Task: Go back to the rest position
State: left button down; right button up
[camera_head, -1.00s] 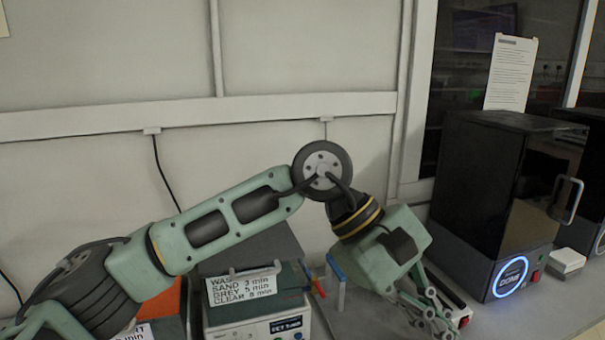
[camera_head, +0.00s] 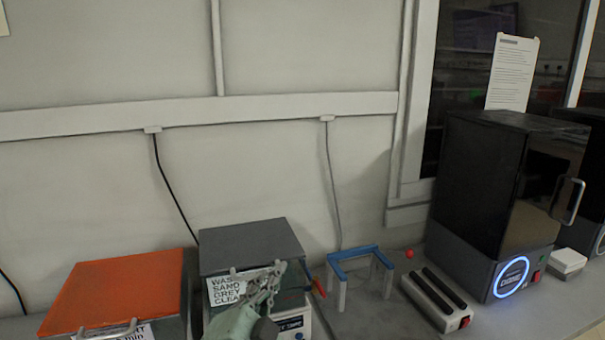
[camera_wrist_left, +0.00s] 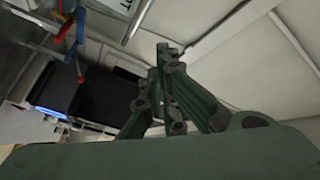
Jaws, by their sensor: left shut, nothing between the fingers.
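My left gripper (camera_head: 266,285) shows low in the head view, in front of the grey-lidded machine (camera_head: 252,245) with the white label. Its fingers are together and hold nothing. In the left wrist view the fingers (camera_wrist_left: 165,75) also show closed, with the green palm below them. The gripper hides part of the label and the machine's front. I cannot tell from these views whether it touches the machine. My right gripper is not in view.
An orange-lidded box (camera_head: 120,290) stands at the left. A blue-topped rack (camera_head: 355,253), a red ball (camera_head: 409,254), a dark-barred block (camera_head: 437,297) and a black machine (camera_head: 500,190) with a lit ring stand to the right. Bare bench shows in front of the rack.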

pick_arm(q)
jog(key=s+a+f+n+g+y, duration=0.1)
jog(key=s+a+f+n+g, duration=0.2)
jog(key=s+f, duration=0.3)
jog(key=s+a+f+n+g+y, duration=0.2)
jog(key=s+a+f+n+g, duration=0.1)
jog(key=f, duration=0.9)
jog(key=s+a+f+n+g+y, duration=0.1)
jog(key=s+a+f+n+g, duration=0.2)
jog(key=s+a+f+g, duration=0.2)
jog(key=shift+s+a+f+y, duration=0.1)
jog(key=shift+s+a+f, duration=0.1)
jog(key=shift+s+f, duration=0.55)
jog(key=shift+s+a+f+y, duration=0.1)
jog(key=shift+s+a+f, duration=0.3)
jog(key=shift+s, duration=0.6)
jog(key=shift+s+a+f+y, duration=0.1)
jog(key=shift+s+f, duration=0.65)
jog(key=shift+s, duration=0.1)
jog(key=s+a+f+n+g, duration=0.2)
jog(key=s+f+n+g, duration=0.15)
jog(key=s, duration=0.85)
notch_tip(320, 180, down, 25)
jog(key=m+g, duration=0.1)
jog(key=g, duration=0.1)
jog(key=s+a+f+g, duration=0.1)
jog(key=s+a+f, duration=0.2)
jog(key=s+f, duration=1.5)
